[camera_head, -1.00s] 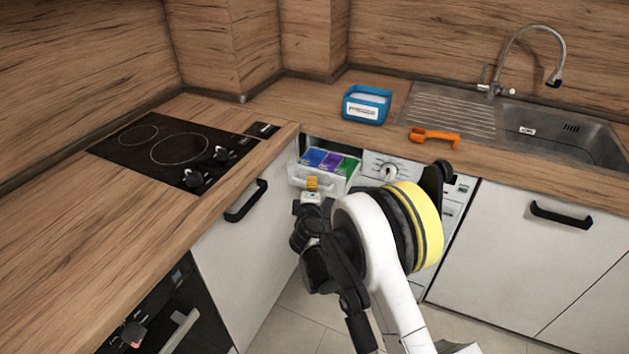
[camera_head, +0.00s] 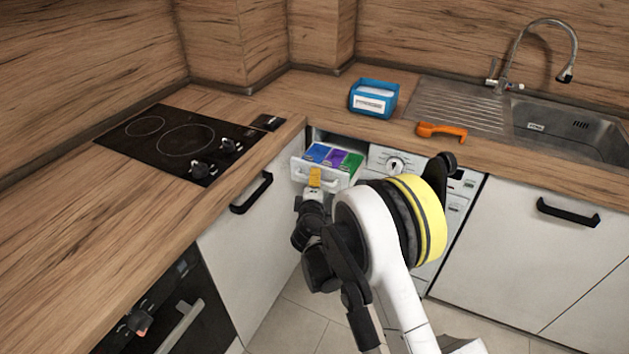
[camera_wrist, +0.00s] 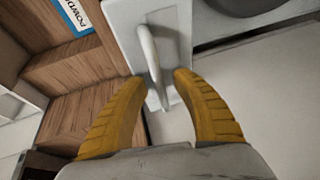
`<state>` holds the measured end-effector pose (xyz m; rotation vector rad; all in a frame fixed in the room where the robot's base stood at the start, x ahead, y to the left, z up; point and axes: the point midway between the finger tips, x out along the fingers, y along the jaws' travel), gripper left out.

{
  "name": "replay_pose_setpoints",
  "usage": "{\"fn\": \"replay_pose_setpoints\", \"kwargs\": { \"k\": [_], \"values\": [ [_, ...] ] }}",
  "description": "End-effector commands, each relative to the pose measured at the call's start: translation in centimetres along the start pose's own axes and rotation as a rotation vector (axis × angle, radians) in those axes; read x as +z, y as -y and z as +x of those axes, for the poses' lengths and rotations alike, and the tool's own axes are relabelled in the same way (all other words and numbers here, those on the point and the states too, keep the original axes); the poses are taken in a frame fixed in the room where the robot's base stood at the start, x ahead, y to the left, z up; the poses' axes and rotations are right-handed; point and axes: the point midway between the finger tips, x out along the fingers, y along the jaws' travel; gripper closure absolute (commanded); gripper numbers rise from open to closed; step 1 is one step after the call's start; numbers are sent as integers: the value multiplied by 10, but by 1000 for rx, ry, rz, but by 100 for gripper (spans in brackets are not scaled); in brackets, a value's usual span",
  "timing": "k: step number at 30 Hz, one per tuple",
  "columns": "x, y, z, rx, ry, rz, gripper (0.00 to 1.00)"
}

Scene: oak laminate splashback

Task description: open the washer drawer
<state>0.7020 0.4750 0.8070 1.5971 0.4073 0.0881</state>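The washer drawer (camera_head: 301,173) sits pulled out from the top left of the white washer (camera_head: 431,250). Its blue, purple and green compartments show from above. My gripper (camera_head: 315,172), with yellow fingers, is at the drawer's front, by its handle. In the wrist view my gripper (camera_wrist: 160,78) has its two fingers spread apart. The light grey bar handle (camera_wrist: 150,55) on the drawer front lies ahead of the fingertips, its lower end between them. I see no finger pressing on it. My arm hides part of the washer front.
The wooden worktop (camera_head: 330,95) runs above the washer, with a blue box (camera_head: 373,98) and an orange scoop (camera_head: 441,131) on it. A cabinet with a black handle (camera_head: 252,193) stands close left of the drawer. The sink (camera_head: 570,131) is at the right.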

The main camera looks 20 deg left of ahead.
Motion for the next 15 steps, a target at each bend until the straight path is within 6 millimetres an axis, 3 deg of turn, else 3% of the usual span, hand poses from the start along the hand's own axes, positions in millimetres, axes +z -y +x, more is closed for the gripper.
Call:
{"fn": "replay_pose_setpoints", "kwargs": {
  "k": [5, 15],
  "values": [
    [0, 0, -16, 0, -1, -1, 67],
    [-1, 0, -90, 0, -2, 0, 67]
  ]
}}
